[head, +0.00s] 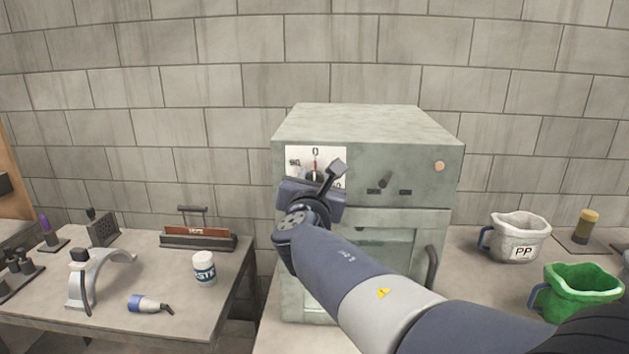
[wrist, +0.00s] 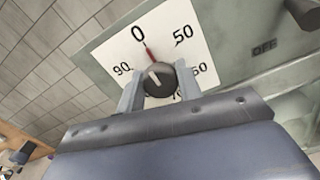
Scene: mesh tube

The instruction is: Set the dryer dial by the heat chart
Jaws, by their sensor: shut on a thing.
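The dryer (head: 365,125) is a grey-green metal box on the bench, with a white dial plate (head: 297,158) at its upper left front. In the wrist view the plate (wrist: 205,28) reads 0, 50, 60 and 90; another number is partly hidden. The dark round dial knob (wrist: 158,80) has a white line, and a red pointer between knob and 0 points towards 0. My gripper (wrist: 157,92) is shut on the knob, one finger on each side. In the head view my gripper (head: 322,180) covers much of the plate. I see no readable heat chart.
The dryer front has a small lever (head: 385,179), an orange lamp (head: 439,166) and a door handle (head: 432,268). A white jug marked PP (head: 519,240) and a green jug (head: 580,290) stand right. The left table holds a white tub (head: 204,269) and a torch-like tool (head: 148,303).

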